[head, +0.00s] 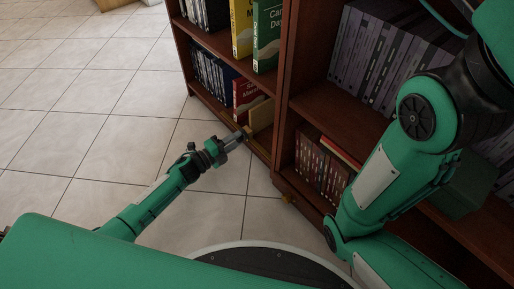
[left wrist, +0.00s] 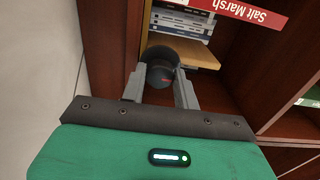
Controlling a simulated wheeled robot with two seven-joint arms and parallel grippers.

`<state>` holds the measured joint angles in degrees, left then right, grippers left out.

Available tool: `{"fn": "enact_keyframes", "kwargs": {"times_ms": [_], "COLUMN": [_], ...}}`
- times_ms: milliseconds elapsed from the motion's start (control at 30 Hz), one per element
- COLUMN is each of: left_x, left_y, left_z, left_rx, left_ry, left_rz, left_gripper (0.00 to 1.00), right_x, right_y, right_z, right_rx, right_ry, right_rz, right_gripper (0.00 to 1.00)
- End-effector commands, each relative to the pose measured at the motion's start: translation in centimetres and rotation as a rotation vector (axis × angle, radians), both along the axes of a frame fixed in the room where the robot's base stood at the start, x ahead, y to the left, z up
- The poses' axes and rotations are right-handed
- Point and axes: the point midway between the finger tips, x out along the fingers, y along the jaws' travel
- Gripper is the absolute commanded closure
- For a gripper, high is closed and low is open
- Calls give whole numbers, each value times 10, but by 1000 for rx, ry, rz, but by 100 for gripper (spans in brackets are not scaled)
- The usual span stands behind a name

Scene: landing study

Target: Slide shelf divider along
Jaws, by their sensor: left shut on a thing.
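The shelf divider (head: 261,115) is a pale tan wooden panel in the lower compartment of the dark wooden bookcase, beside a red book (head: 246,93). In the left wrist view the divider (left wrist: 200,52) lies just beyond my fingers, below the red "Salt Marsh" book (left wrist: 252,12). My left gripper (head: 243,134) reaches to the compartment's front edge. In the left wrist view its fingers (left wrist: 161,86) are on either side of a dark round part, which looks like the divider's handle. How that part joins the panel is hidden. My right gripper is out of view.
Dark books (head: 212,77) fill the left of the lower compartment. My right arm covers the right side. The tiled floor (head: 90,110) is clear at left.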

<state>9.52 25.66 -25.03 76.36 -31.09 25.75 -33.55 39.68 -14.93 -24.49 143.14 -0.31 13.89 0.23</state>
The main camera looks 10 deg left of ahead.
Motion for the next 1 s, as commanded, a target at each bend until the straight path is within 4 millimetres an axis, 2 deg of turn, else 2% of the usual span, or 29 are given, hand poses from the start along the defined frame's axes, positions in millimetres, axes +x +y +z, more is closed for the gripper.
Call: {"fn": "enact_keyframes", "kwargs": {"times_ms": [1000], "left_x": [31], "left_y": [41], "left_z": [-2], "left_rx": [3], "left_ry": [2], "left_rz": [1], "left_gripper": [86], "right_x": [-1], "right_y": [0], "right_z": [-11], "right_rx": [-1], "right_ry": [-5], "right_rz": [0], "right_gripper": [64]}}
